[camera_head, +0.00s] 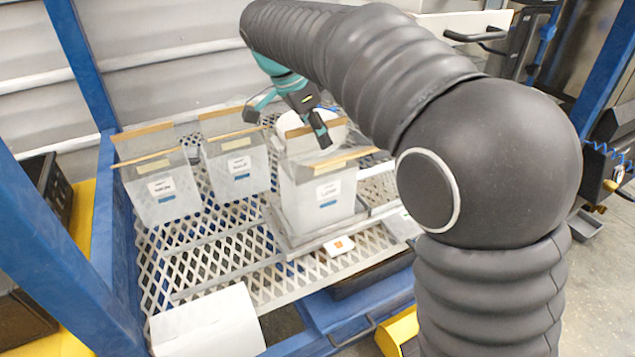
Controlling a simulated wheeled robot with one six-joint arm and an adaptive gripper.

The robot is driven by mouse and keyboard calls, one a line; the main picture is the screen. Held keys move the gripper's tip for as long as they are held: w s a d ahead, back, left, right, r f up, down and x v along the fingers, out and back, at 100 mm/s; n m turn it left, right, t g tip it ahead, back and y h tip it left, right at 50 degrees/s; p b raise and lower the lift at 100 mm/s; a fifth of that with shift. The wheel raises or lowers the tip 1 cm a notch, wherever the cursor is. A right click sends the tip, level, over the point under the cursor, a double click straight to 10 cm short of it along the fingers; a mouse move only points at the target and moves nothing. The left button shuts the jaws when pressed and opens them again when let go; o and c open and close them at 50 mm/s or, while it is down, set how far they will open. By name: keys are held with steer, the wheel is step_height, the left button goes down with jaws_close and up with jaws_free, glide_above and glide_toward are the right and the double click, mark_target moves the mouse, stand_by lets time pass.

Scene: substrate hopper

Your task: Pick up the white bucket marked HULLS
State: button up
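Three white buckets with tan strips along their top edges stand on a metal mesh shelf (215,270): a left bucket (160,208), a middle bucket (238,185) and a right bucket (318,212). Each has a small white and blue label on its front. The print is too small for me to tell surely which reads HULLS. My gripper (322,138) points down over the back part of the right bucket, and its tip appears near the opening. I cannot tell how far apart its fingers are or whether it touches anything.
The right bucket stands on a grey plate or scale (305,240), with a small white and orange item (339,246) in front. A white box-like object (208,325) is at the front left. Blue frame posts (82,65) bound the shelf. Mesh between the buckets and front edge is mostly clear.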

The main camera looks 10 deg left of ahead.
steer(key=shift+f, duration=0.15)
jaws_close()
stand_by(0.4)
